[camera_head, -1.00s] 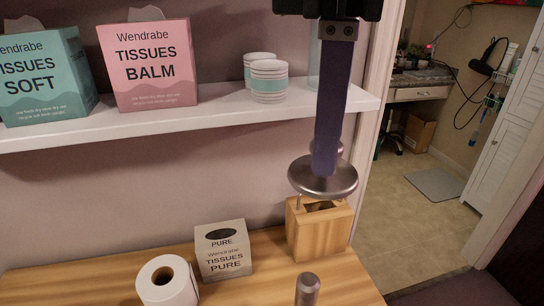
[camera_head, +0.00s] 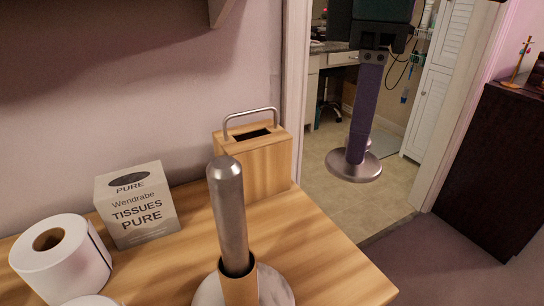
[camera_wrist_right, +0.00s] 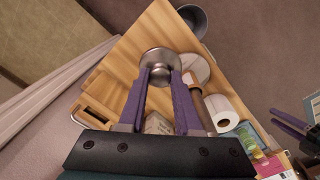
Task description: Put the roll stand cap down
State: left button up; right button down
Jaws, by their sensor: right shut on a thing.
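The roll stand cap (camera_head: 352,166) is a round silver metal disc with a small knob. My right gripper (camera_head: 356,152) points down and is shut on it, holding it in the air to the right of the roll stand. The cap (camera_wrist_right: 160,62) also shows between the purple fingers in the right wrist view. The roll stand (camera_head: 229,205) is a metal post with a rounded top, upright on a round base, with a cardboard tube (camera_head: 239,287) around its foot. My left gripper (camera_wrist_right: 293,128) shows at the right of the right wrist view, its purple fingers apart and empty.
The wooden table (camera_head: 325,262) has bare room right of the stand. A wooden box with metal handle (camera_head: 262,165), a PURE tissue box (camera_head: 138,208) and a paper roll (camera_head: 62,262) stand on it. A dark cabinet (camera_head: 500,165) is at right; a bin (camera_wrist_right: 192,20) shows in the wrist view.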

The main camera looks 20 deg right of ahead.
jog(key=f+b, duration=0.1)
jog(key=f, duration=0.4)
jog(key=f+b, duration=0.1)
jog(key=f, duration=0.5)
jog(key=f+b, duration=0.2)
jog(key=f, duration=0.3)
jog(key=shift+s+d+f, duration=0.1)
jog(key=shift+d+f, duration=0.25)
notch_tip(320, 180, down, 4)
jog(key=shift+r+b, duration=0.1)
jog(key=shift+b, duration=0.6)
jog(key=shift+f, duration=0.35)
jog(key=shift+f, duration=0.1)
jog(key=c, duration=0.6)
grip_release()
